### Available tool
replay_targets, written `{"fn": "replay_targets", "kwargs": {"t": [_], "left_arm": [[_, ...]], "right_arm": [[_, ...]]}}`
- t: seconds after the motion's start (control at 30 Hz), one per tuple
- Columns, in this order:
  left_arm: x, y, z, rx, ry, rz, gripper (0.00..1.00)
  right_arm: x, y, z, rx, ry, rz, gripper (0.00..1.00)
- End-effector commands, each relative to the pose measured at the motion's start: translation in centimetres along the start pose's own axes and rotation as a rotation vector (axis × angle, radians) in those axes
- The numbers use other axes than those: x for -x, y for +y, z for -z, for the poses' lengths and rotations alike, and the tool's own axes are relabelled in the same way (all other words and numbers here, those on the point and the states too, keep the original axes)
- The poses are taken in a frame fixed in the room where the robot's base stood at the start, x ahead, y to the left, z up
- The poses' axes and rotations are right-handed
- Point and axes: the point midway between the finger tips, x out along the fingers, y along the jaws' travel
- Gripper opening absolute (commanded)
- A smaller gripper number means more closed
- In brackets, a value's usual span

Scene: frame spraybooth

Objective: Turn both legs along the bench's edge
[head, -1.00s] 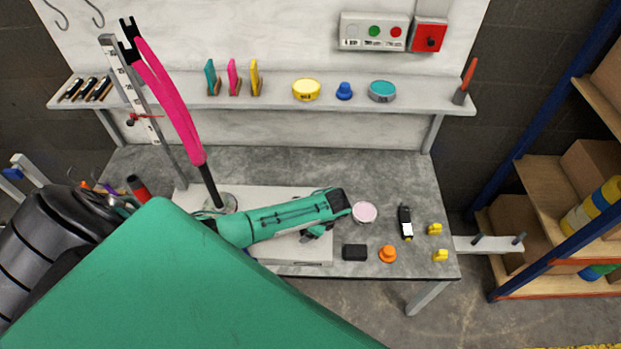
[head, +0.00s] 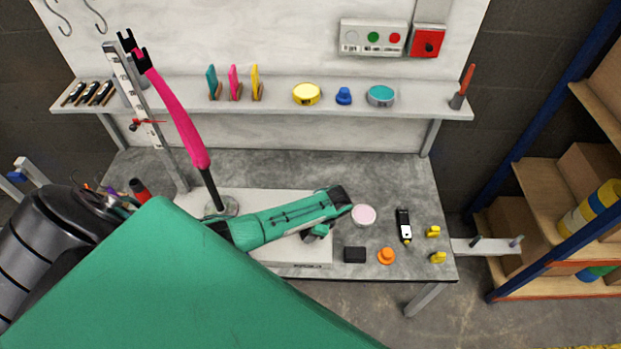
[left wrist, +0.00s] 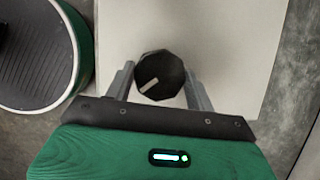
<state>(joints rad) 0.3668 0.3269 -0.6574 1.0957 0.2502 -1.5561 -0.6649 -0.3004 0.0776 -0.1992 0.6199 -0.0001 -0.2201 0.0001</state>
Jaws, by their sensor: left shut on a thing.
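The pink fork (head: 182,122) stands with its two legs up and black dropout tips at the top. Its black lower stem goes down into a round clear base on the white plate (head: 280,197). In the head view the legs almost overlap, so they look like one slanted bar. In the left wrist view, my left gripper (left wrist: 158,82) is shut on a black knob (left wrist: 159,68) with a white pointer line, slanted up to the right. The knob is on the white plate (left wrist: 225,40) and is hidden in the head view. My right gripper is not in view.
A ruled upright post (head: 150,125) with a red pointer stands close beside the fork. A pink-white disc (head: 364,215), black block (head: 355,255), orange knob (head: 386,256) and small yellow pieces lie on the grey bench (head: 410,180). A shelf (head: 280,103) runs behind.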

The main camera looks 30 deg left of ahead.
Motion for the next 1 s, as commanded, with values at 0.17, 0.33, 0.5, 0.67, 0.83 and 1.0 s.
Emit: {"fn": "replay_targets", "kwargs": {"t": [0.17, 0.33, 0.5, 0.67, 0.83, 1.0], "left_arm": [[0.3, -0.1, -0.1, 0.156, 0.000, -0.067, 0.32], [0.2, -0.2, -0.1, 0.305, 0.000, -0.130, 0.32], [0.2, -0.3, -0.1, 0.450, 0.000, -0.189, 0.32], [0.1, -0.3, -0.1, 0.572, 0.000, -0.240, 0.32], [0.1, -0.4, -0.1, 0.676, 0.000, -0.282, 0.32], [0.0, -0.5, -0.1, 0.748, 0.001, -0.311, 0.32]], "right_arm": [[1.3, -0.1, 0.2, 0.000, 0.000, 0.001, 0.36], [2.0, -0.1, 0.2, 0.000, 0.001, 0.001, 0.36], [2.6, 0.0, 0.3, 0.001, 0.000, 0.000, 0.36], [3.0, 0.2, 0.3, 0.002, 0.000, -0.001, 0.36], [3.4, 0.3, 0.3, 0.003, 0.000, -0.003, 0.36], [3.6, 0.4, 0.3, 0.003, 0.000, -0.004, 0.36]]}}
